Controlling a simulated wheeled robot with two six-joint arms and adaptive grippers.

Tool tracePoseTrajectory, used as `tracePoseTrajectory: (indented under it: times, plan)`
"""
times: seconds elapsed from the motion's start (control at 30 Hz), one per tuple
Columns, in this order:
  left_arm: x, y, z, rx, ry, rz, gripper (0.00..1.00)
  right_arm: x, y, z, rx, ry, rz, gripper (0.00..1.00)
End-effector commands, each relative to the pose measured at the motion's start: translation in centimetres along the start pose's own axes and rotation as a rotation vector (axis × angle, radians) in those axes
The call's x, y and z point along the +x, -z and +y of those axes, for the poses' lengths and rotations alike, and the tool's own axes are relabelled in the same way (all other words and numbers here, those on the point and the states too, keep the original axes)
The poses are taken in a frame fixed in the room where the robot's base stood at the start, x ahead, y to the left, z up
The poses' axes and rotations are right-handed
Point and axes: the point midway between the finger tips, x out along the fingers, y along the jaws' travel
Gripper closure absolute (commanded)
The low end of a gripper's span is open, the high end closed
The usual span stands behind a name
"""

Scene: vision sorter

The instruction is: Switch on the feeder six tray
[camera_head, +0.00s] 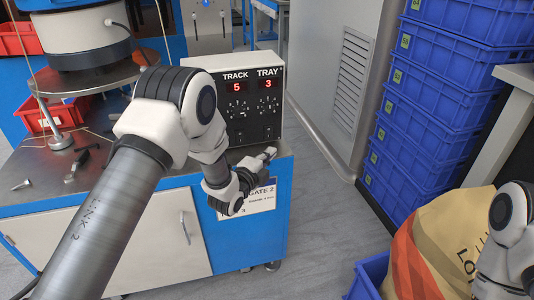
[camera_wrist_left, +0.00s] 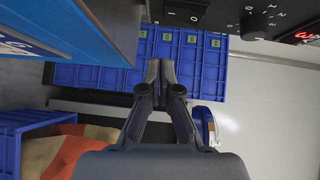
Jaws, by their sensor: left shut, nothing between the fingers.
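The feeder control box (camera_head: 240,85) stands on the machine's bench. Its black front has a TRACK display (camera_head: 237,86) reading 5 and a TRAY display (camera_head: 268,84) reading 3, a dial under each and small switches lower down. My left gripper (camera_head: 270,152) is shut and empty, low in front of the box near its right side. In the left wrist view its closed fingers (camera_wrist_left: 158,72) are apart from the panel. A black rocker switch (camera_wrist_left: 185,11) and a dial (camera_wrist_left: 256,20) show above them; the rocker's setting is unclear. My right gripper is out of view.
Stacked blue crates (camera_head: 425,100) stand at the right. A sack (camera_head: 440,245) sits in a blue bin at lower right. Grey floor (camera_head: 325,220) between is clear.

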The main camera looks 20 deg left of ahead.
Motion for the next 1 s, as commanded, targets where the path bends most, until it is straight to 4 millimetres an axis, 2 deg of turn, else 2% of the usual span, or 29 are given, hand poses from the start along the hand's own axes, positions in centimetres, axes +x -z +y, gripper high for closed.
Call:
tracePoseTrajectory:
  times: [0.2, 0.4, 0.57, 1.0]
  plan:
    - [-4.8, -0.1, 0.5, -0.003, -0.003, -0.003, 1.00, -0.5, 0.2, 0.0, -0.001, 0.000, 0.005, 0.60]
    - [-8.2, -0.2, 1.0, -0.002, -0.001, -0.002, 1.00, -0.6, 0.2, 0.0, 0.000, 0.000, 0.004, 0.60]
    - [-9.0, -0.1, 1.1, -0.001, 0.001, -0.002, 1.00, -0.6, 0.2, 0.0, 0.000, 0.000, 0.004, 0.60]
    - [-9.1, -0.1, 1.5, -0.002, -0.005, -0.002, 1.00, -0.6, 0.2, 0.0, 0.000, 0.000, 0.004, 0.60]
